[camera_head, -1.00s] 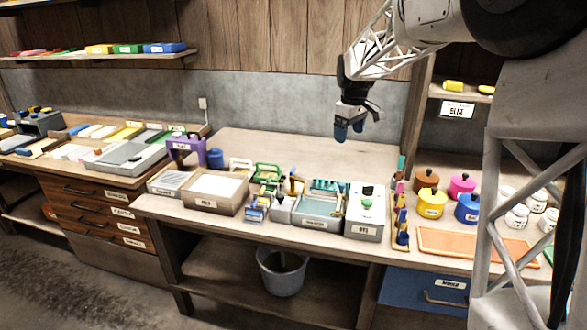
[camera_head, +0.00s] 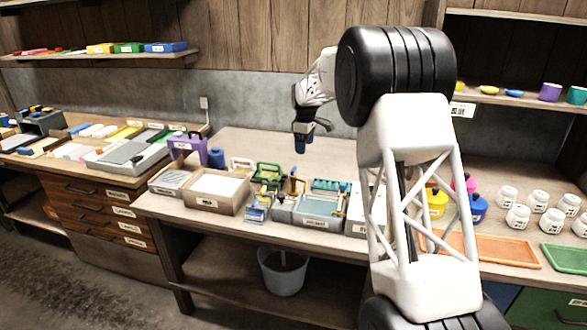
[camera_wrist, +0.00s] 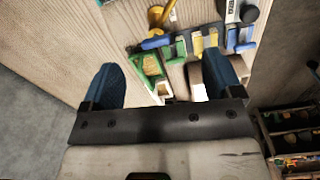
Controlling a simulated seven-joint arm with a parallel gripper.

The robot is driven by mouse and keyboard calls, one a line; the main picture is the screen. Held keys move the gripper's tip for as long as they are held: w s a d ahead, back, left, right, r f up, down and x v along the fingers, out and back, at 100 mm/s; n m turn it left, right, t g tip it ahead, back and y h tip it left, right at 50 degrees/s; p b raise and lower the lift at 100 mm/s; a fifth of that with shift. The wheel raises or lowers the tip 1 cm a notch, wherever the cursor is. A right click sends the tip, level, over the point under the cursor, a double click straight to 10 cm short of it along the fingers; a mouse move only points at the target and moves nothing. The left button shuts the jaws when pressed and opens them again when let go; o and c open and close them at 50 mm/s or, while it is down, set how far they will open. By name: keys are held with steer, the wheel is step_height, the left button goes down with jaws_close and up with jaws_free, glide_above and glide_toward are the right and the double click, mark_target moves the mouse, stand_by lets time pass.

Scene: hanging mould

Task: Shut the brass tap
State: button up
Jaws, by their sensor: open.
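A brass-coloured upright piece that looks like the brass tap (camera_head: 293,183) stands among the small tools at the middle of the bench in the head view. In the wrist view a brass piece with a rounded end (camera_wrist: 157,16) shows at the top, ahead of my fingers; its handle position is too small to tell. My gripper (camera_head: 303,138) hangs above the bench, behind and above the tap, touching nothing. In the wrist view its two blue fingers (camera_wrist: 163,82) are wide apart with nothing held; green and white pieces lie below, beyond them.
A green frame (camera_head: 266,171) and blue-and-yellow pieces (camera_head: 257,209) crowd the tap's left. A grey tray (camera_head: 320,207) stands right of it. An open box (camera_head: 216,190) is further left. The bench's back strip (camera_head: 255,142) is clear. A bucket (camera_head: 283,270) stands below.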

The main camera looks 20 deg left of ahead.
steer(key=n, duration=0.1)
glide_above(294, 168)
step_height(294, 168, down, 5)
steer(key=shift+s+a+r, duration=0.1)
steer(key=shift+s+r, duration=0.05)
steer(key=shift+r, duration=0.05)
steer(key=shift+f, duration=0.1)
steer(key=shift+f, duration=3.85)
steer(key=c, duration=0.9)
